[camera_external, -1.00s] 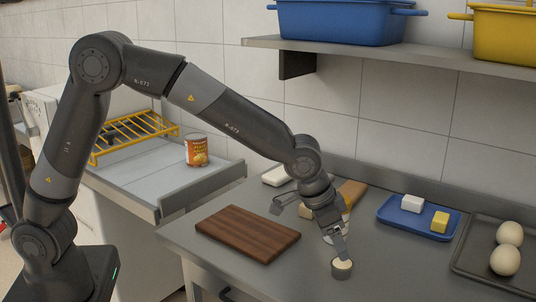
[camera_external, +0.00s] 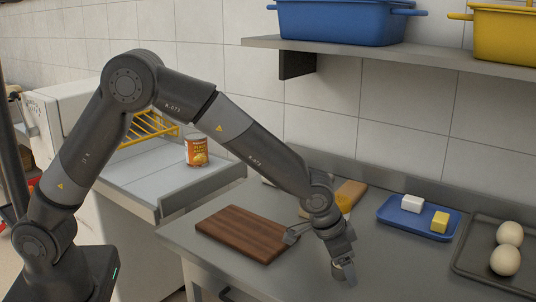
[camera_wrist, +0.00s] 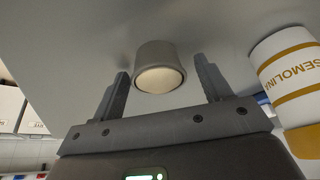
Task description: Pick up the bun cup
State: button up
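The bun cup (camera_wrist: 158,55) is a small grey cup with a pale, cream-coloured round face, seen in the wrist view ahead of my gripper, between the lines of its two fingers. My gripper (camera_external: 343,270) is low over the steel counter, pointing down. In the wrist view its two fingers (camera_wrist: 161,72) are spread, one on each side of the cup, with gaps visible, so it is open and empty. In the external view my gripper covers the spot where the cup stands, so the cup is mostly or wholly hidden there.
A container marked SEMOLINA (camera_wrist: 285,75) stands close by at the right of the wrist view. A wooden board (camera_external: 245,233) lies left of my gripper. A blue tray (camera_external: 400,223) with two small blocks and a dark tray (camera_external: 470,262) with round buns lie right.

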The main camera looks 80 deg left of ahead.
jog(key=c, duration=1)
jog(key=shift+o, duration=0.2)
jog(key=shift+r, duration=0.1)
